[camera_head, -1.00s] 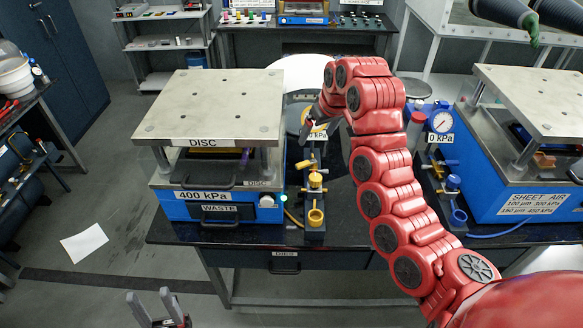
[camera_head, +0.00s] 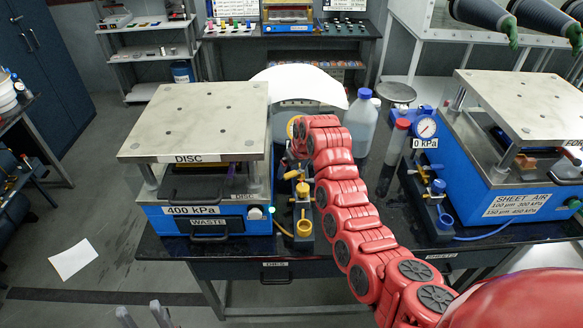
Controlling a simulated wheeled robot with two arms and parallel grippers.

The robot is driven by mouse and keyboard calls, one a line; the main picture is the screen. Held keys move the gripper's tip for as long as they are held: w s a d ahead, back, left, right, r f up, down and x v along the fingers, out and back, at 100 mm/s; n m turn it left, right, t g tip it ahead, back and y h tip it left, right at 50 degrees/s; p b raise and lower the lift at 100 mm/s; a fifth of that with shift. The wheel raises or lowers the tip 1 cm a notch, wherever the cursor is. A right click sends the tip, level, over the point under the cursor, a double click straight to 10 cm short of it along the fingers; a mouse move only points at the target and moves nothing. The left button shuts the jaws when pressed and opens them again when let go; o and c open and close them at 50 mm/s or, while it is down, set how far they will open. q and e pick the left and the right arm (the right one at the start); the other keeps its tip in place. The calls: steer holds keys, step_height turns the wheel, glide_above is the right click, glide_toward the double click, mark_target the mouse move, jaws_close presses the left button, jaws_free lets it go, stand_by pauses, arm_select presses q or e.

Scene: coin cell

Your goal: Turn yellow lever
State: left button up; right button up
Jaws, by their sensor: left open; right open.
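A yellow lever (camera_head: 293,174) sits on the brass and black valve stand (camera_head: 303,228) to the right of the DISC press. My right gripper (camera_head: 286,164) is small and dark at the end of my red arm, beside and just above the lever near the press. It is partly hidden by the arm, and I cannot tell whether it touches the lever. My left gripper (camera_head: 141,315) shows only its two fingertips at the bottom edge, apart and empty, far from the lever.
The DISC press (camera_head: 190,110) stands close on the left of the valve stand. Clear bottles (camera_head: 362,125) are behind my arm. A white sheet (camera_head: 74,258) lies on the floor.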

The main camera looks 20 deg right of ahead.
steer(key=shift+p+x, duration=0.3)
steer(key=shift+x, duration=0.9)
steer(key=c, duration=1.4)
steer(key=shift+o, duration=0.2)
steer(key=shift+w+f+b, duration=0.15)
steer(key=shift+w+b, duration=0.05)
steer(key=shift+b, duration=0.45)
steer(key=m+b, duration=0.1)
steer(key=b, duration=0.1)
steer(key=w+m+h+b, duration=0.1)
steer(key=m+b, duration=0.2)
steer(key=b, duration=0.1)
steer(key=shift+w+a+m+h+b, duration=0.25)
steer(key=shift+m+h+b, duration=0.05)
steer(key=shift+m+h, duration=0.1)
steer(key=shift+w+r+m+b, duration=0.2)
steer(key=shift+m+b, duration=0.4)
steer(key=shift+b, duration=0.05)
steer(key=shift+h, duration=0.3)
